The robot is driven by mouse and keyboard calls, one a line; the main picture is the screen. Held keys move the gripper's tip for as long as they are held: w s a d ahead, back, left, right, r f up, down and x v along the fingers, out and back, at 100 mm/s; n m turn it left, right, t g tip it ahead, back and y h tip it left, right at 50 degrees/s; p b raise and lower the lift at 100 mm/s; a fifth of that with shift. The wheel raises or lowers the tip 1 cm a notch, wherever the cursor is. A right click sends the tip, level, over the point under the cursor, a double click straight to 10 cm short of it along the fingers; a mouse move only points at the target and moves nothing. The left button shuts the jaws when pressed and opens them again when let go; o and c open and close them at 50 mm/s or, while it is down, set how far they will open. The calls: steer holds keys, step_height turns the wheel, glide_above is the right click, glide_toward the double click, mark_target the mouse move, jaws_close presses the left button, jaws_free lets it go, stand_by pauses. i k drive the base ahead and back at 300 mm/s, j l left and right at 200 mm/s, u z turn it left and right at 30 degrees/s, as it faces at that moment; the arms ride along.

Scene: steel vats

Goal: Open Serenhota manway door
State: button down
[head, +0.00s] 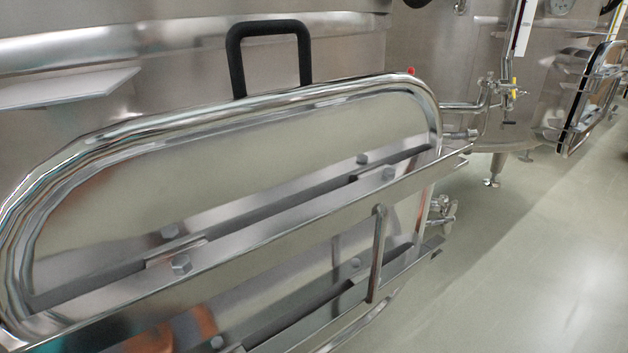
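A large steel manway door (250,150) with rounded corners and a polished tube-like rim fills the left and middle of the head view. Two steel crossbars with bolts run across it; the upper crossbar (300,225) is the nearer to the top rim. A slim upright rod handle (378,255) stands between the bars near their right ends. A black U-shaped handle (270,45) rises behind the door's top edge. The door's bottom and far left are cut off. I cannot tell whether it is latched or ajar. My gripper is not in view.
The steel vat wall (345,45) rises behind the door, with a flat steel ledge (65,90) at left. Pipes and valves (485,95) stick out right of the door. Another vat's door (595,95) stands further right. The floor (520,270) at right is clear.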

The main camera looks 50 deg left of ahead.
mark_target(289, 220)
steer(key=k+u, duration=0.75)
steer(key=k+j, duration=0.05)
